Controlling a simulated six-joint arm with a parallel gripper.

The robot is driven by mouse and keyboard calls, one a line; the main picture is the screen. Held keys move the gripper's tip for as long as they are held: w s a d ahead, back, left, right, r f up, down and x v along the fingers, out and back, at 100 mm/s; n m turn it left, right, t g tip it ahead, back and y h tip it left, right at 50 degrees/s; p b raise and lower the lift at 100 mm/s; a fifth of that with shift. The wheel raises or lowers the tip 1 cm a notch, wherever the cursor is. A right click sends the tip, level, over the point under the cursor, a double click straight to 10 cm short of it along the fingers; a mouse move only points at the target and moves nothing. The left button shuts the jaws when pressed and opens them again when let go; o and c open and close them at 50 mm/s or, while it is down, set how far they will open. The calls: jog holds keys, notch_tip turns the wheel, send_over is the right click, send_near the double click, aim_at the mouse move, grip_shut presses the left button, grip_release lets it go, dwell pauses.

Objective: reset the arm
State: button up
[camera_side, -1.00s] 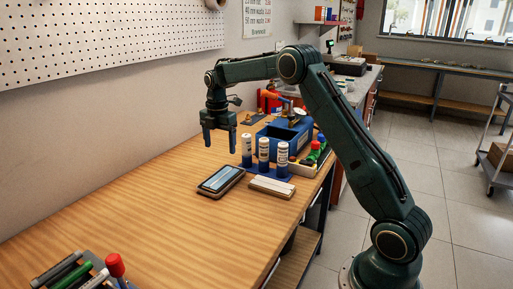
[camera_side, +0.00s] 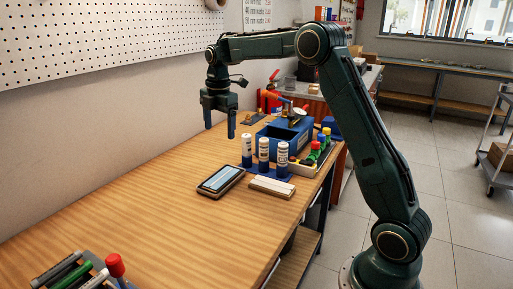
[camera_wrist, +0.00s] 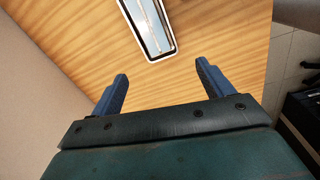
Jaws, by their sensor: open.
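My gripper (camera_side: 219,122) hangs fingers down above the wooden bench (camera_side: 150,200), near the wall, in the side view. Its two blue fingers are apart with nothing between them. In the wrist view my gripper (camera_wrist: 162,85) is also open and empty, over bare wood. A tablet (camera_side: 220,181) lies flat on the bench, nearer the camera than the gripper. Part of the tablet (camera_wrist: 150,25) shows at the top of the wrist view.
Several blue-and-white tubes (camera_side: 264,153) stand right of the gripper, before a blue toolbox (camera_side: 285,136). A pale block (camera_side: 271,187) lies beside the tablet. Markers (camera_side: 72,275) sit at the near left. The bench's middle is clear. A pegboard (camera_side: 110,35) covers the wall.

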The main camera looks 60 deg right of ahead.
jog(key=s+a+r+m+t, duration=0.1)
jog(key=s+a+r+m, duration=0.35)
jog(key=s, duration=0.35)
jog(key=s+a+r+m+t, duration=0.2)
jog(key=s+a+r+m, duration=0.15)
jog(key=s+a, duration=0.35)
jog(key=s+a+f+m, duration=0.1)
jog(key=s+m, duration=0.1)
jog(key=s, duration=0.4)
jog(key=s+a+f+m+t, duration=0.1)
jog(key=s+f+m, duration=0.1)
jog(key=s, duration=0.4)
jog(key=s+a+f+m+t, duration=0.1)
jog(key=s+a+f+m, duration=0.1)
jog(key=s+m, duration=0.2)
jog(key=shift+s, duration=1.15)
